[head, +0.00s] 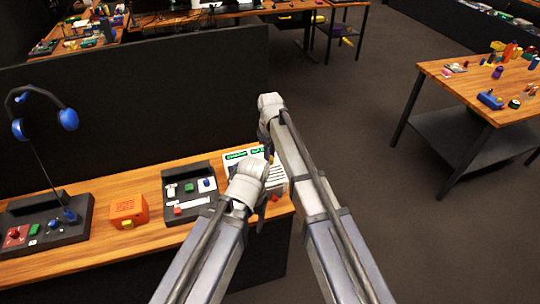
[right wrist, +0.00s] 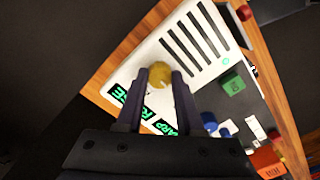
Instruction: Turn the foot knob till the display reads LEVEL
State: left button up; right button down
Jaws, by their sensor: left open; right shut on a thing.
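The displays (right wrist: 160,125) are partly covered by my right fingers, and I cannot read either word whole. A round yellow knob (right wrist: 160,75) sits on the panel. My right gripper (right wrist: 158,82) is shut on it, with a finger on each side. In the head view, my left gripper (head: 264,205) is open, low at the panel's front side; its fingers are partly hidden.
Left of the panel are a dark switch box (head: 190,200), an orange box (head: 127,211) and a dark box with a red button (head: 16,236). A dark partition (head: 150,105) rises behind. Another table (head: 445,75) stands at right.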

jog(key=m, duration=0.5)
jog(key=shift+m, duration=2.6)
jog(key=c, duration=0.5)
grip_release()
jog(key=shift+c, duration=0.2)
notch_tip(320, 180, up, 8)
jog(key=p, duration=0.8)
jog(key=shift+f, duration=0.1)
